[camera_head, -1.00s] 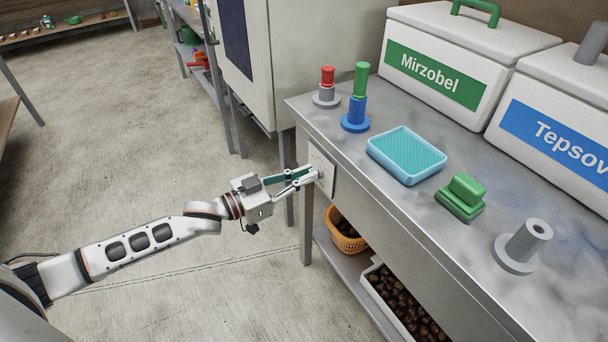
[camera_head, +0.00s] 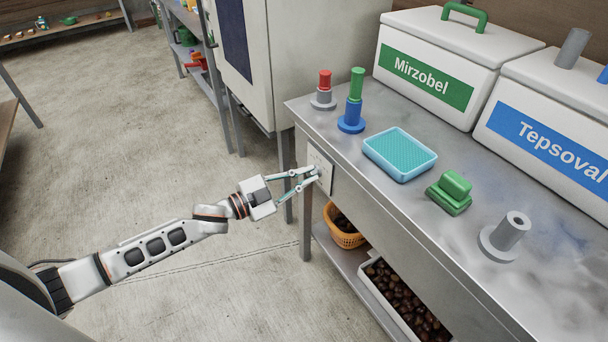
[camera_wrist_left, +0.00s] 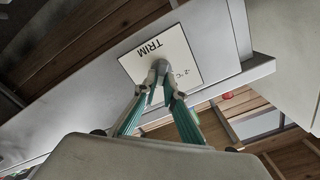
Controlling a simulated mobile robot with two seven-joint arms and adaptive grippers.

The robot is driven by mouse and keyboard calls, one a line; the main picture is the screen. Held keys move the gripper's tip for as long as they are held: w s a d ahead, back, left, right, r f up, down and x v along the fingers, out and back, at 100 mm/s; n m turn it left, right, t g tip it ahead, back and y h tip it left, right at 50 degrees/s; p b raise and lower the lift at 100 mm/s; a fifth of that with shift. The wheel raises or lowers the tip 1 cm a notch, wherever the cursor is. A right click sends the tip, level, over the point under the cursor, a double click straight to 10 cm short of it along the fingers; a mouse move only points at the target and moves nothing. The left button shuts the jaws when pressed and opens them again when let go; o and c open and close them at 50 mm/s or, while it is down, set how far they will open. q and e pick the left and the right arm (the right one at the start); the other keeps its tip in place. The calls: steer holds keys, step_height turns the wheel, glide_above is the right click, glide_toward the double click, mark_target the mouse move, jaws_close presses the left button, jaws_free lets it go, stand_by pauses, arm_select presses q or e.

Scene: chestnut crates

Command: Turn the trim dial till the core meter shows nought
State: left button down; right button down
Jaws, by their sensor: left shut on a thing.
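My left gripper (camera_head: 312,172) is shut on the trim dial, at the end face of the metal bench. In the left wrist view its two teal fingers (camera_wrist_left: 163,90) close around the small grey dial (camera_wrist_left: 161,66), which they partly hide. The dial stands on a white plate (camera_wrist_left: 185,45) marked TRIM, which also shows in the head view (camera_head: 326,168). The plate appears upside down in the wrist view and carries a small marking that looks like "-2 °C", partly unclear. I cannot make out a core meter. My right gripper is not in view.
The bench top (camera_head: 440,215) holds a blue tray (camera_head: 400,172), a green block (camera_head: 450,190), a grey holder (camera_head: 505,240), two pegged stands and white boxes labelled Mirzobel (camera_head: 432,80) and Tepsoval (camera_head: 550,145). An orange basket (camera_head: 345,240) and a chestnut crate (camera_head: 372,285) stand below.

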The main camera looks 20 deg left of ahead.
arm_select(q)
steer(key=shift+m, duration=0.4)
steer(key=shift+f, duration=0.1)
steer(key=c, duration=2.1)
jaws_free()
steer(key=shift+s, duration=0.1)
steer(key=shift+c, duration=0.2)
steer(key=v, duration=1.2)
